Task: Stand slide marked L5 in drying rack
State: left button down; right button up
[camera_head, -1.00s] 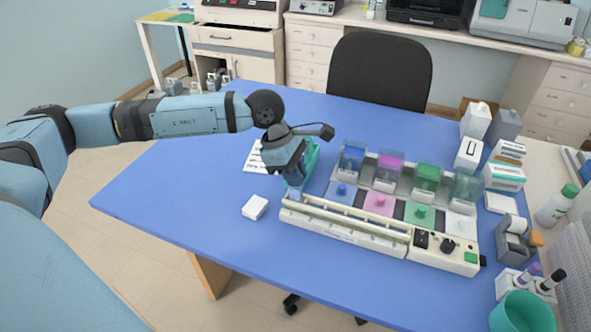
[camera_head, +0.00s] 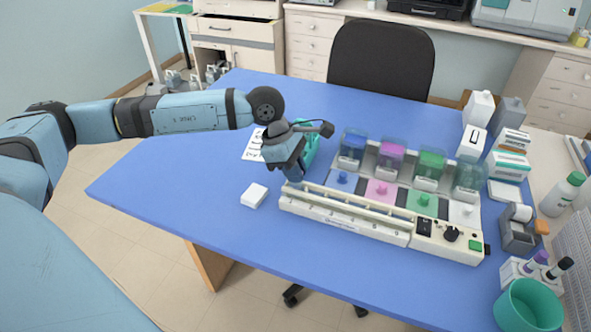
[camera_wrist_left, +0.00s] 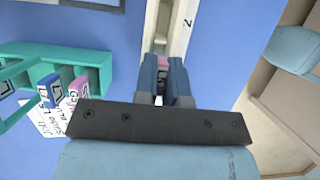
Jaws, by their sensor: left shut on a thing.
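My left gripper (camera_head: 293,181) is over the left end of the long cream slotted rack (camera_head: 345,226) at the front of the staining station. It also shows in the left wrist view (camera_wrist_left: 161,64), pointing down at that rack (camera_wrist_left: 158,22), by the number 2. It is shut on a slide whose pink part (camera_wrist_left: 164,61) shows between the fingers. Its marking cannot be read. A teal slide holder (camera_head: 313,142) stands behind the gripper. In the left wrist view the holder (camera_wrist_left: 85,50) is at the left, with blue- and pink-ended slides by it. My right gripper is not in view.
Jars with blue, purple, green and grey lids stand behind the rack. A small white box (camera_head: 254,195) lies left of it, and a written sheet (camera_head: 253,148) lies by the teal holder. Boxes and a teal cup (camera_head: 527,306) crowd the right side. The left table area is clear.

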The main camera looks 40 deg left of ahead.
pick_arm(q)
jog(key=shift+f, duration=0.2)
jog(key=shift+f+b, duration=0.15)
jog(key=shift+b, duration=0.25)
jog(key=c, duration=1.1)
grip_release()
jog(key=v, duration=1.4)
jog(key=shift+f, duration=0.15)
